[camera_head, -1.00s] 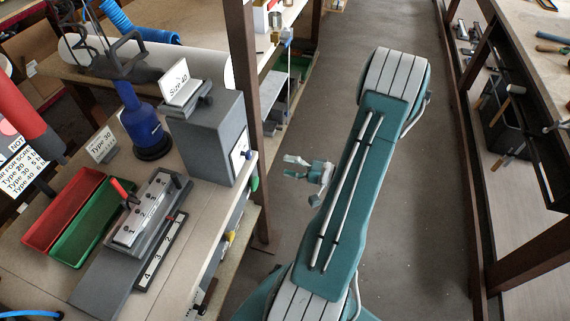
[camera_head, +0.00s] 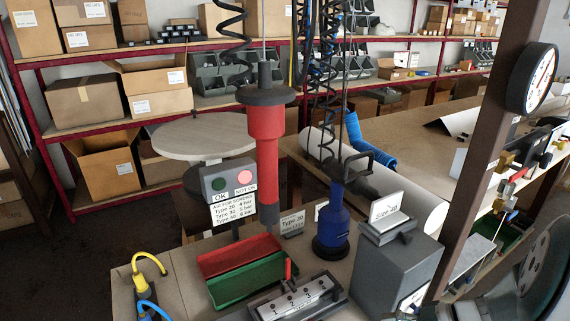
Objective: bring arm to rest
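My gripper is not in view. A large grey rounded part at the lower right edge may belong to my arm, but I cannot tell for sure. The workbench (camera_head: 185,258) is in front of me, with a red bin (camera_head: 222,258) and a green bin (camera_head: 235,282) side by side. A numbered grey block (camera_head: 290,298) is at the bottom, partly cut off.
A grey box (camera_head: 393,270) with a "Size 40" sign stands by a brown post (camera_head: 490,120). Yellow (camera_head: 145,278) and blue hoses sit at the front left. Behind are a round table (camera_head: 200,138), shelves of cardboard boxes (camera_head: 85,103) and another bench (camera_head: 430,140). Dark floor (camera_head: 60,230) is clear at left.

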